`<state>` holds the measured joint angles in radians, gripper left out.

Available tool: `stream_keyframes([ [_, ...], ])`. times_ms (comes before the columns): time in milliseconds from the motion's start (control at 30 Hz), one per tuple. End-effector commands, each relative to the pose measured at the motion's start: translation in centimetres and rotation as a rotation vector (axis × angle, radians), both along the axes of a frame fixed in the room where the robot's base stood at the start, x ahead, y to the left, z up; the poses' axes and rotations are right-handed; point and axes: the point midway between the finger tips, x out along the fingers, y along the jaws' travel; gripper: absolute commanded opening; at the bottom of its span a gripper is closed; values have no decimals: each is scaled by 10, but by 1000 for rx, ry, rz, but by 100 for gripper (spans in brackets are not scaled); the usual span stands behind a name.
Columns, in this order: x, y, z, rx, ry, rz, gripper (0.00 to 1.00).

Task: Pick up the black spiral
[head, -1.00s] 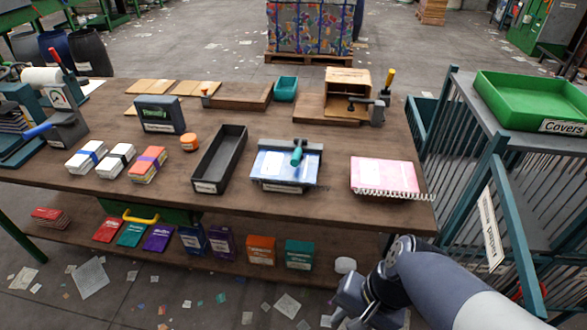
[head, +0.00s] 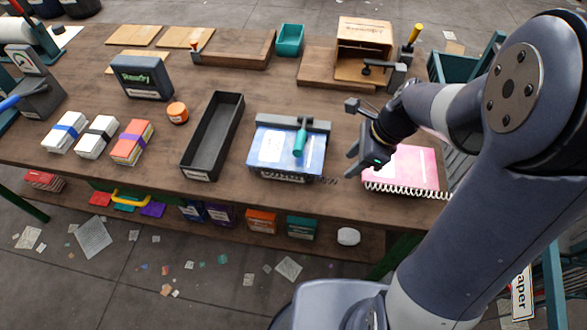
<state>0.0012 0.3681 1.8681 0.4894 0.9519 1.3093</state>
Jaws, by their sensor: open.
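A blue notebook (head: 270,148) lies in a grey clamping fixture (head: 315,126) with a teal handle on top. A thin black spiral (head: 328,181) sticks out to the right at the notebook's front edge; the rest runs along that edge and is hard to make out. My gripper (head: 354,128) is open and empty above the table, right of the fixture and up and right of the spiral's end. It is apart from the spiral. A pink notebook (head: 410,165) with a white spiral lies to the right, partly behind my arm.
A long black tray (head: 186,170) stands left of the fixture. Banded card stacks (head: 97,138) and an orange roll (head: 177,113) lie farther left. A wooden box (head: 362,40) and a clamp (head: 397,75) stand behind my gripper. Bare table lies between tray and fixture.

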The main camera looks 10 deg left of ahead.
Motion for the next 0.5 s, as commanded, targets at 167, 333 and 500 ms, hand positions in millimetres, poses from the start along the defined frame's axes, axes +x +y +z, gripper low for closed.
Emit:
stream_keyframes([
  [167,0,8,-20,0,1,2,43],
  [333,-2,12,-33,-1,3,3,43],
  [500,-3,20,-58,-1,3,3,43],
])
